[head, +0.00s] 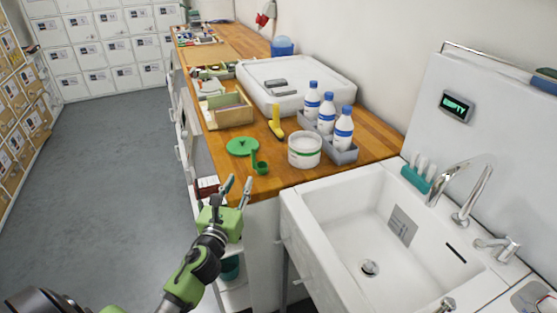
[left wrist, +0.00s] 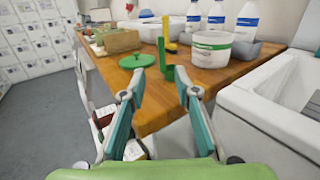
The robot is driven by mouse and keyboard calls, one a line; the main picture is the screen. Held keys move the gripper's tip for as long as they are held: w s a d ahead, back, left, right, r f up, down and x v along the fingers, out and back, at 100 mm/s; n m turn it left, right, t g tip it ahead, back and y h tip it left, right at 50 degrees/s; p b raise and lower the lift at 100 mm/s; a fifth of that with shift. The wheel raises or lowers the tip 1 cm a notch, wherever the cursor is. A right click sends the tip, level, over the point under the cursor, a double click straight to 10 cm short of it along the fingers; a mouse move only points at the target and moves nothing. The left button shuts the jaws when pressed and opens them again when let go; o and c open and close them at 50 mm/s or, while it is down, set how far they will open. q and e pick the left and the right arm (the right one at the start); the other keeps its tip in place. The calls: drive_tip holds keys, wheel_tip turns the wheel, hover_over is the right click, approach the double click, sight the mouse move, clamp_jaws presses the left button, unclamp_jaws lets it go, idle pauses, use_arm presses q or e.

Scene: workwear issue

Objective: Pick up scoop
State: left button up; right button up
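The green scoop (head: 262,169) stands on the wooden counter near its front edge, with a small cup and an upright handle. It also shows in the left wrist view (left wrist: 169,73), between and beyond the fingertips. A round green lid (head: 242,146) lies just behind it to the left. A white tub (head: 304,152) with a green band stands to its right. My left gripper (head: 237,187) is open and empty in front of the counter edge, short of the scoop; its spread fingers show in the left wrist view (left wrist: 160,88). My right gripper is not in view.
Behind are a yellow tool (head: 276,123), a wooden box (head: 227,110), a white tray (head: 315,91) and a grey caddy (head: 344,156) with blue-labelled bottles (head: 343,128). A white sink (head: 340,235) adjoins the counter at right. Open floor (head: 110,170) lies to the left.

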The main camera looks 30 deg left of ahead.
sight(253, 158)
use_arm(q)
drive_tip(key=x, duration=0.5)
drive_tip(key=p+x, duration=0.1)
drive_tip(key=x, duration=0.2)
drive_tip(key=shift+f, duration=0.3)
drive_tip(key=shift+w+f, duration=0.1)
drive_tip(key=shift+w, duration=0.4)
drive_tip(key=shift+w+a, duration=0.15)
drive_tip(key=shift+w, duration=0.15)
drive_tip(key=x, duration=0.2)
drive_tip(key=p+x, duration=0.1)
drive_tip(key=shift+w+r, duration=0.15)
drive_tip(key=shift+r, duration=0.15)
drive_tip(key=shift+w+a+f, duration=0.1)
drive_tip(key=shift+w, duration=0.45)
clamp_jaws()
